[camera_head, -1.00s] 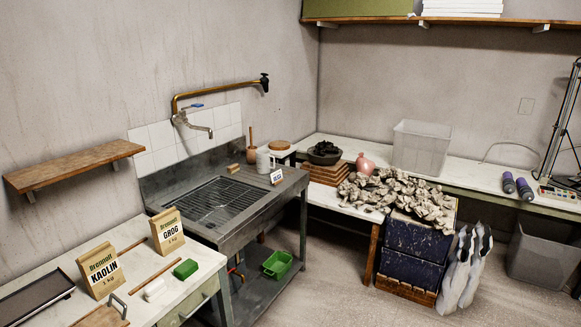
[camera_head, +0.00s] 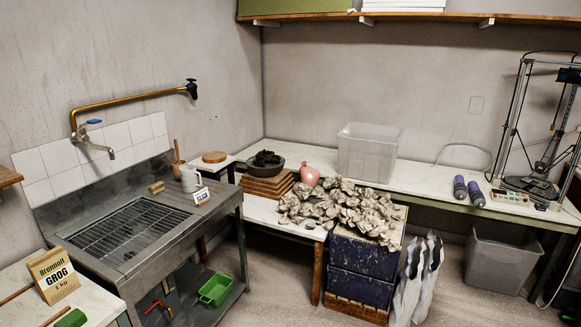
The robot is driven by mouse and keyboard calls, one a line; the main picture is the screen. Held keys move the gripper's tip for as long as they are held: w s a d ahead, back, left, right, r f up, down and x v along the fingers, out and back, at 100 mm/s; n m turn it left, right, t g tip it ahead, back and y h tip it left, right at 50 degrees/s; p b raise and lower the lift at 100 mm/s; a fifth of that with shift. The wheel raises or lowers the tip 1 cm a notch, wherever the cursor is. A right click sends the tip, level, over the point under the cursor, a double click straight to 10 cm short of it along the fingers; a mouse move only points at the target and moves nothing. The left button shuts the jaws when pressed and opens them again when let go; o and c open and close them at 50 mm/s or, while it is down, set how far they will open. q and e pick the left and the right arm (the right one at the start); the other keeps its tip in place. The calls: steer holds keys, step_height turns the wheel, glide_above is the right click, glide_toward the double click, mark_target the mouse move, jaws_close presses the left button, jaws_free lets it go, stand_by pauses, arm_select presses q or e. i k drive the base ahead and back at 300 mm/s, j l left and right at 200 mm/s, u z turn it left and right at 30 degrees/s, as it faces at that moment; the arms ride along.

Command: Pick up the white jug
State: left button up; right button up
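The white jug (camera_head: 190,179) stands upright at the back right of the metal sink unit (camera_head: 150,259). It is small in the view, and a little card with blue lettering (camera_head: 202,196) stands in front of its lower part. A reddish-brown pot with an upright handle (camera_head: 178,168) is close behind it on the left. Neither of my grippers is in view.
A wooden block (camera_head: 156,187) lies left of the jug. A brass pipe and tap (camera_head: 108,150) reach over the sink. A table with clay lumps (camera_head: 340,207) is to the right. The floor at the lower middle (camera_head: 275,300) is clear.

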mark_target(188, 173)
steer(key=i+l+u, duration=0.1)
steer(key=i, duration=0.4)
steer(key=i+l+u, duration=0.1)
steer(key=i, duration=0.4)
steer(key=i+l+u, duration=0.1)
steer(key=i+l, duration=0.2)
steer(key=i, duration=0.15)
steer(key=i+u, duration=0.45)
steer(key=i+l+u, duration=0.1)
steer(key=i+u, duration=0.3)
steer(key=i+l+u, duration=0.2)
steer(key=u, duration=0.25)
steer(key=i+l+u, duration=0.65)
steer(key=l+u, duration=0.2)
